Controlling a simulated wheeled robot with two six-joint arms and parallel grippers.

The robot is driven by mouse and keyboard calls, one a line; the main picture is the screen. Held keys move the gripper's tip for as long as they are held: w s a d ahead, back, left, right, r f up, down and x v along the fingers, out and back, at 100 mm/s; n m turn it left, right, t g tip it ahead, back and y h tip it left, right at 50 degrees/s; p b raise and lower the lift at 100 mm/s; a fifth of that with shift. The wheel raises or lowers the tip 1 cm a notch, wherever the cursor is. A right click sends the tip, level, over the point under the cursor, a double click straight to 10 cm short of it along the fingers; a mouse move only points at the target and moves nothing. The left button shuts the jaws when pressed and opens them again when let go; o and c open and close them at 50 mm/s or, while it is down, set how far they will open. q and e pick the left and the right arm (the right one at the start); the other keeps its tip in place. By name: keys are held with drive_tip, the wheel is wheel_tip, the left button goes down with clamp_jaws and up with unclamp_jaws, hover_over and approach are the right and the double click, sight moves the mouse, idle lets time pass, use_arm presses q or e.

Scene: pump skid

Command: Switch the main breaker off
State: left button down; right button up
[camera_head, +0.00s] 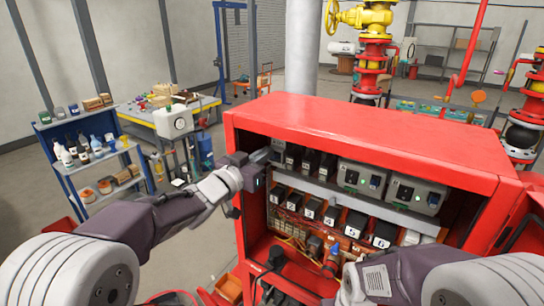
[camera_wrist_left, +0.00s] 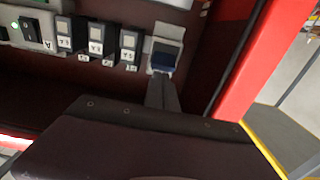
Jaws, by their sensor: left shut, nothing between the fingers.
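The main breaker appears to be the larger grey switch (camera_wrist_left: 165,54) with a dark blue lever at the end of the top row in the left wrist view. In the head view it is largely covered by my left gripper (camera_head: 262,155), at the upper left corner of the red cabinet's opening. My left gripper (camera_wrist_left: 163,93) is shut and empty, its fingertips pointing at the blue lever and very close to it. Whether they touch, I cannot tell.
The red cabinet (camera_head: 370,125) has a roof and side wall close around my left gripper. Small black breakers (camera_head: 310,161) and grey units with green lights (camera_head: 362,180) stand beside it. Numbered modules (camera_head: 331,217) sit below. A blue shelf (camera_head: 62,125) stands at left.

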use_arm(q)
drive_tip(key=shift+f, duration=0.15)
idle(0.4)
drive_tip(key=b+v, duration=0.1)
drive_tip(key=v, duration=0.6)
drive_tip(key=shift+f, duration=0.35)
idle(0.6)
